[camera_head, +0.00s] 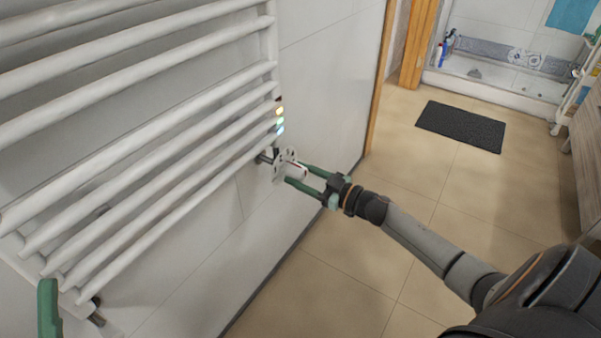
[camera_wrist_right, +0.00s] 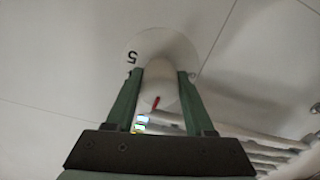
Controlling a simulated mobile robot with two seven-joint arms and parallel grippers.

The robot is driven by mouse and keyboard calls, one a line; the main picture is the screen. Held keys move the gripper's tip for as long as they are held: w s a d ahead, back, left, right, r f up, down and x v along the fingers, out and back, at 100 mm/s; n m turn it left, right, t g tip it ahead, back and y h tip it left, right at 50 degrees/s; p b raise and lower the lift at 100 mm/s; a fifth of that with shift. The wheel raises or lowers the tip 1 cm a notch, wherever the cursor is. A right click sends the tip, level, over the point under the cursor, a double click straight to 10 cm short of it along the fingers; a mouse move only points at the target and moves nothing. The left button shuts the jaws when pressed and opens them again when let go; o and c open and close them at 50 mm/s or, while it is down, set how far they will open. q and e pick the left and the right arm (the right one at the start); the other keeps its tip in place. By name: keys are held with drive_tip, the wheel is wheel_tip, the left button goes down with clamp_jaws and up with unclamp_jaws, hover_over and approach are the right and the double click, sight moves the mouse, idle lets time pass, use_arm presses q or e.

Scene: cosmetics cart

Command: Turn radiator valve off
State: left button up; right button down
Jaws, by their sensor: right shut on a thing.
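The radiator (camera_head: 150,125) is a white ladder of tubes on the wall at the left of the head view. Its white valve knob (camera_head: 296,171) sits at the lower right corner of the radiator. My right gripper (camera_head: 298,175) has its green fingers on both sides of the knob and is shut on it. In the right wrist view the knob (camera_wrist_right: 157,88) lies between the fingers, with a red mark on it and a white disc (camera_wrist_right: 165,48) marked "5" behind it. A green finger of my left gripper (camera_head: 48,308) shows at the lower left; its opening cannot be judged.
Coloured labels (camera_head: 279,118) are on the radiator's right post, above the valve. The tiled floor (camera_head: 345,275) to the right is clear up to a dark mat (camera_head: 461,126). A wooden door frame (camera_head: 377,85) stands behind the valve, and a wooden cabinet (camera_head: 589,150) is at the right edge.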

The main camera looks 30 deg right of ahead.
drive_tip(key=n, duration=0.4)
drive_tip(key=shift+d+n+p, duration=0.1)
drive_tip(key=shift+n+p, duration=0.2)
drive_tip(key=shift+p, duration=0.1)
drive_tip(key=n, duration=0.5)
drive_tip(key=n+b, duration=0.1)
drive_tip(key=n, duration=0.4)
drive_tip(key=n+b, duration=0.1)
drive_tip(key=n, duration=0.3)
drive_tip(key=shift+r, duration=0.1)
drive_tip(key=shift+r+n+b, duration=0.1)
drive_tip(key=shift+n+b, duration=0.3)
drive_tip(key=shift+n, duration=0.6)
drive_tip(key=shift+c, duration=1.3)
unclamp_jaws()
